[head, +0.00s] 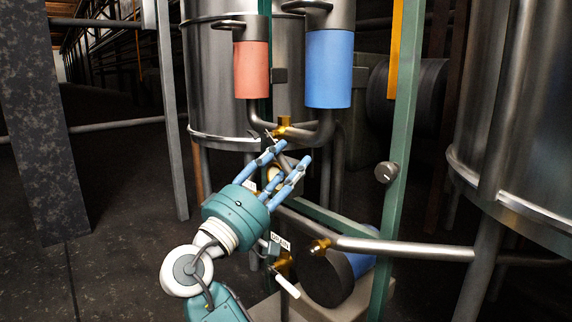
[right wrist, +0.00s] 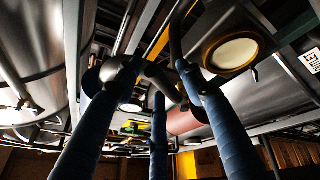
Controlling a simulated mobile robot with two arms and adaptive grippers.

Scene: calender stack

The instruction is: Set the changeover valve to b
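A small brass valve body (head: 284,126) sits where the bent pipes under the red cylinder (head: 251,70) and the blue cylinder (head: 330,68) meet. I take it for the changeover valve; its letters and handle setting are too small to read. My right gripper (head: 290,154) is just below this valve, with its blue fingers extended upward, apart and empty. In the right wrist view the fingers (right wrist: 155,80) are spread, with pipework beyond them; I cannot tell whether they touch anything. My left gripper is not in view.
A lower brass valve (head: 320,246) sits on a horizontal pipe (head: 405,248). A white-ended handle (head: 287,285) hangs below a small label (head: 281,242). A green post (head: 396,200) with a round knob (head: 386,172) stands to the right. Large steel tanks (head: 215,90) flank the pipework.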

